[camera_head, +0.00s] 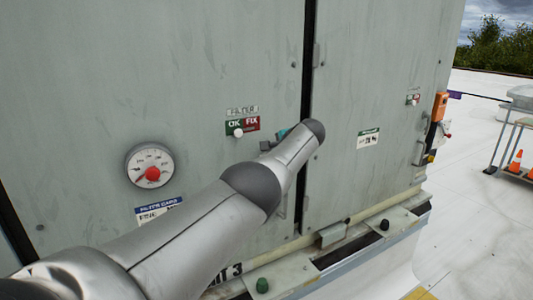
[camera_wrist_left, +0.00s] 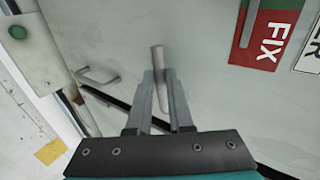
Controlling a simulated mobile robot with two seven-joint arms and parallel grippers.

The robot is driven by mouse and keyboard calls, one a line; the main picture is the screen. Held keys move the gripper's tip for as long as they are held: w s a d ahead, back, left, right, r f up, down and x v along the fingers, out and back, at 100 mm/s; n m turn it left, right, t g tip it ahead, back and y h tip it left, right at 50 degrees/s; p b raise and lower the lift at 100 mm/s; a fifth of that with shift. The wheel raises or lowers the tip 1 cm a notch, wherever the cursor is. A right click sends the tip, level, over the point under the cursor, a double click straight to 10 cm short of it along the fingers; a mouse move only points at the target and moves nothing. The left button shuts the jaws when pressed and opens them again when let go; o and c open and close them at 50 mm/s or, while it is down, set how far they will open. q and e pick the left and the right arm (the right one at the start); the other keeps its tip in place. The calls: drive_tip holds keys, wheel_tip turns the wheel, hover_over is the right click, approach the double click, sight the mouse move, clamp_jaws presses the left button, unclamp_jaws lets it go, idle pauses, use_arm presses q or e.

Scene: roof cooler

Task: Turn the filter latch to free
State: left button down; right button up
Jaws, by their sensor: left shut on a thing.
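In the left wrist view, the filter latch (camera_wrist_left: 157,57) shows as a short, pale grey bar standing against the grey cabinet panel. My left gripper (camera_wrist_left: 161,78) is shut on it, with one finger on each side of the bar and its end showing past the fingertips. In the head view my left arm reaches in from the lower left to the panel, just right of the FILTER sign. The arm hides most of the gripper and the latch there. My right gripper is in neither view.
A green-and-red OK/FIX slider plate (camera_head: 242,127) sits beside the arm. A round gauge (camera_head: 150,166) and a FILTER CARD label (camera_head: 158,209) are on the left panel. A metal door handle (camera_wrist_left: 98,76) shows in the wrist view. Orange cones (camera_head: 515,160) stand far right.

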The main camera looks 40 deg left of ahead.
use_arm(q)
drive_tip(key=shift+r, duration=0.2)
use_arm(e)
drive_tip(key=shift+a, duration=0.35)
use_arm(q)
drive_tip(key=c, duration=0.8)
unclamp_jaws()
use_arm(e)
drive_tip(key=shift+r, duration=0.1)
use_arm(q)
drive_tip(key=p+v, duration=0.1)
drive_tip(key=v, duration=0.6)
drive_tip(key=p+v, duration=0.1)
drive_tip(key=v, duration=0.7)
drive_tip(key=shift+w+d+p, duration=0.15)
drive_tip(key=shift+w+p, duration=0.05)
drive_tip(key=shift+p, duration=0.2)
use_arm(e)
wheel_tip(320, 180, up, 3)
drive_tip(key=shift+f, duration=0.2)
